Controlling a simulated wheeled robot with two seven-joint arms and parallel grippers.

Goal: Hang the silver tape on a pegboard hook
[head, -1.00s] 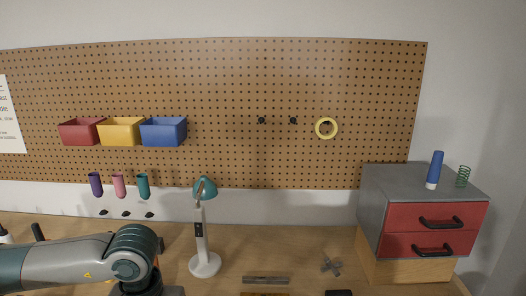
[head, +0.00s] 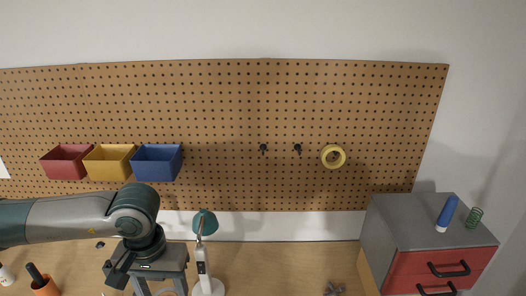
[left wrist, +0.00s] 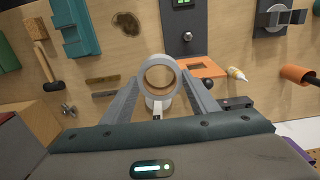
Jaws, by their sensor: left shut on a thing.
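The silver tape (left wrist: 160,94) is a grey ring with a tan inside. In the left wrist view it is between the fingertips of my left gripper (left wrist: 160,84), which is shut on it, its hole facing the camera. In the head view my left gripper (head: 160,289) is at the bottom edge, above the table and left of the lamp; its fingertips are cut off. The pegboard (head: 230,110) has two bare dark hooks, a left one (head: 263,148) and a right one (head: 297,148). A yellow tape ring (head: 324,158) hangs to their right. My right gripper is not in view.
Red, yellow and blue bins (head: 157,164) are on the pegboard at left. A teal lamp (head: 204,222) stands upright right of my left gripper. A grey cabinet with red drawers (head: 427,265) is at right, with a blue-handled item (head: 447,211) on top.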

